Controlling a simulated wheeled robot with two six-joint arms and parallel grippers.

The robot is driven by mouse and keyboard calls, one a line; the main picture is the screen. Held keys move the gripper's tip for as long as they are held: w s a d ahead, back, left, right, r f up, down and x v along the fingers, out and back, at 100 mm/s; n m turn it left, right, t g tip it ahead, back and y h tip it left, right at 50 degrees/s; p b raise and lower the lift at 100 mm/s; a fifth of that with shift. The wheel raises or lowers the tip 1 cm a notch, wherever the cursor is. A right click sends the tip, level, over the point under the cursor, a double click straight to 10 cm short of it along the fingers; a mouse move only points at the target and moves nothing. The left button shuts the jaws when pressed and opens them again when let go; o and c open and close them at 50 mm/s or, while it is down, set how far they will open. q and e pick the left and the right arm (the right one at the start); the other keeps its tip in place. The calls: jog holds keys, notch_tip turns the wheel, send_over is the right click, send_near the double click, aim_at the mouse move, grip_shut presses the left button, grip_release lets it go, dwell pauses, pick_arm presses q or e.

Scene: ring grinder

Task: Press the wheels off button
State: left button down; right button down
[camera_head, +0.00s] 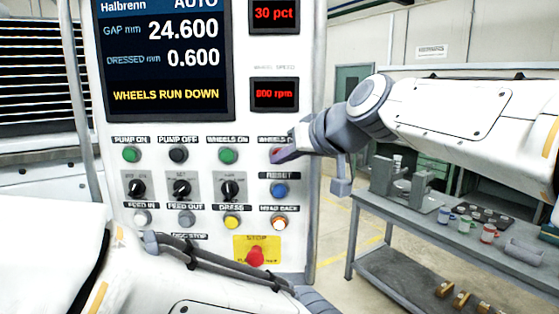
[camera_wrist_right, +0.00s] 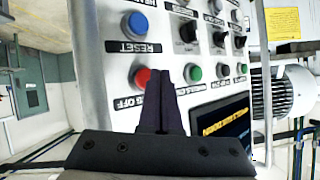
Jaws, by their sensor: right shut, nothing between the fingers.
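The wheels off button is red and sits at the right end of the top button row on the control panel (camera_head: 205,178). In the head view my right gripper (camera_head: 281,156) covers most of it and its label. In the right wrist view the red button (camera_wrist_right: 142,77) shows beside the fingertips, its label partly hidden behind the fingers. My right gripper (camera_wrist_right: 164,76) is shut and empty, its tips at the panel close to the button. Whether they touch it I cannot tell. The screen (camera_head: 165,60) reads "WHEELS RUN DOWN". My left gripper is out of view.
The blue reset button (camera_head: 279,190) is just below. The green wheels on button (camera_head: 228,155) is to the left. A red stop button (camera_head: 255,257) on yellow is low on the panel. A grey bench (camera_head: 380,212) with cups stands at right. My left arm crosses the bottom.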

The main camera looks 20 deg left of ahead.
jog(key=shift+s, duration=0.15)
jog(key=s, duration=0.1)
jog(key=s+d+b, duration=0.1)
jog(key=s, duration=0.1)
jog(key=s+b, duration=0.1)
jog(key=shift+s+d, duration=0.3)
dwell(0.7)
